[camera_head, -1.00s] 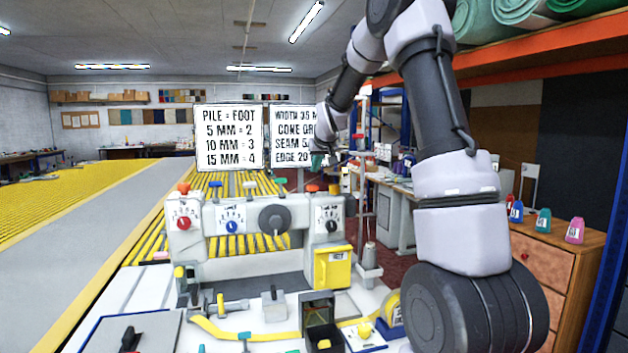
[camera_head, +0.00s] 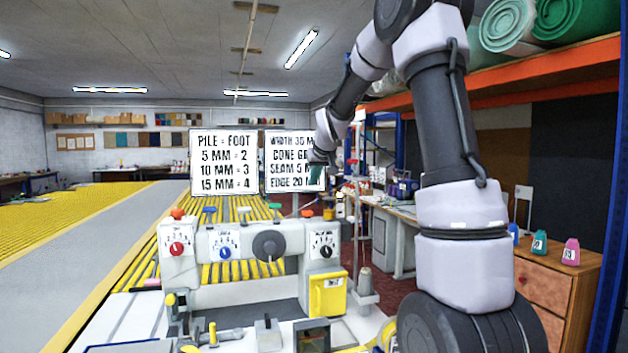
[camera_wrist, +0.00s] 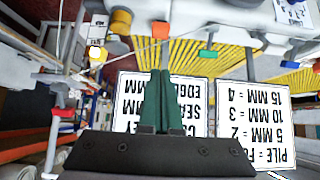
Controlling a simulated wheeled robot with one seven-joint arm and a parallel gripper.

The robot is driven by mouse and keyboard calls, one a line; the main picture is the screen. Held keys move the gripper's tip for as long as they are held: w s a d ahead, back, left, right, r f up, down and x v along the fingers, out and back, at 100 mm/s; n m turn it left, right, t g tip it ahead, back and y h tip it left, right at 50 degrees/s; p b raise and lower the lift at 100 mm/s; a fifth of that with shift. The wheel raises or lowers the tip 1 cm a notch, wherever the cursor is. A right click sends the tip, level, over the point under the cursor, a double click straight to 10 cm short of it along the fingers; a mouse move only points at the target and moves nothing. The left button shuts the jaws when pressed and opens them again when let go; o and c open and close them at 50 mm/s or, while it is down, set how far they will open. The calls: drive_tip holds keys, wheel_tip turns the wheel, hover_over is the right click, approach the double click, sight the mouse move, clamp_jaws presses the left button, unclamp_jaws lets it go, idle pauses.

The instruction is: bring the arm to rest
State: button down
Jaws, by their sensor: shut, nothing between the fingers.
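My gripper (camera_head: 318,172) is raised in front of the right-hand sign in the head view, small and partly against its lettering. In the wrist view, the two dark green fingers of my gripper (camera_wrist: 159,100) lie side by side, shut with nothing between them. My arm rises at the right of the head view and bends down to the left toward the signs. The fingers cover part of the right-hand sign (camera_wrist: 130,120) in the wrist view. No object is held.
A binding machine (camera_head: 205,250) with dials and a yellow box (camera_head: 327,294) stands below the gripper. The pile-and-foot sign (camera_head: 223,162) stands behind it. An orange shelf (camera_head: 540,72) with green rolls and a wooden cabinet (camera_head: 560,272) are at the right.

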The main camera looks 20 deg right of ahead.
drive_tip(key=s+a+m+g+y, duration=0.1)
drive_tip(key=s+a+m, duration=0.1)
drive_tip(key=s, duration=1.7)
drive_tip(key=s+a+r+m+g+y, duration=0.1)
drive_tip(key=s+a+m, duration=0.1)
drive_tip(key=s, duration=1.8)
drive_tip(key=shift+a, duration=0.35)
drive_tip(key=shift+s, duration=0.1)
